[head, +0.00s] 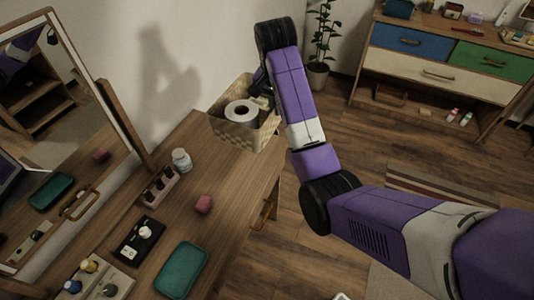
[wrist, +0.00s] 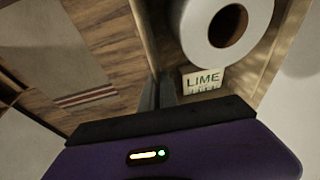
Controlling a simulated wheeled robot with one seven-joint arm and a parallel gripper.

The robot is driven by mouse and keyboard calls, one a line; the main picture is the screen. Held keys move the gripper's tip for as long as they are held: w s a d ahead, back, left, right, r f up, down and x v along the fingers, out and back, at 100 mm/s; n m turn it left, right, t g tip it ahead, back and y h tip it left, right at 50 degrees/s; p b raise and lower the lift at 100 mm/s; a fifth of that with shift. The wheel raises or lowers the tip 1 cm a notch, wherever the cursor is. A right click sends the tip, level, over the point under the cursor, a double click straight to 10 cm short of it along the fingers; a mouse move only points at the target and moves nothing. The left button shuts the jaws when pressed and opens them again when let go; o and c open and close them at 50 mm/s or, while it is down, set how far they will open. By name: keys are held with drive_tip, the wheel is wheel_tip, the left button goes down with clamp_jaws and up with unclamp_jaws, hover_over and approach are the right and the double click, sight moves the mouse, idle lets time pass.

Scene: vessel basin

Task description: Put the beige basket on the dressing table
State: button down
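The beige basket (head: 236,134) is woven and appears upright at the far end of the wooden dressing table (head: 225,165). It holds a white paper roll (head: 241,112) and a small box marked LIME, which shows in the wrist view (wrist: 202,81). My gripper (head: 262,92) is at the basket's back right side. In the wrist view my gripper (wrist: 160,92) has one finger on each side of the basket's wall (wrist: 148,40) and is shut on it. I cannot tell whether the basket's base touches the tabletop. The fingertips are mostly hidden in the head view.
A mirror (head: 60,130) stands at left. A potted plant (head: 318,75) stands behind. Floor is open at right.

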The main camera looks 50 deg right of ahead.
wheel_tip(320, 180, down, 17)
drive_tip(key=shift+f+p, duration=0.2)
drive_tip(key=shift+p, duration=0.15)
drive_tip(key=shift+f, duration=0.1)
drive_tip(key=c, duration=1.6)
unclamp_jaws()
drive_tip(key=v, duration=1.2)
drive_tip(key=shift+b, duration=0.3)
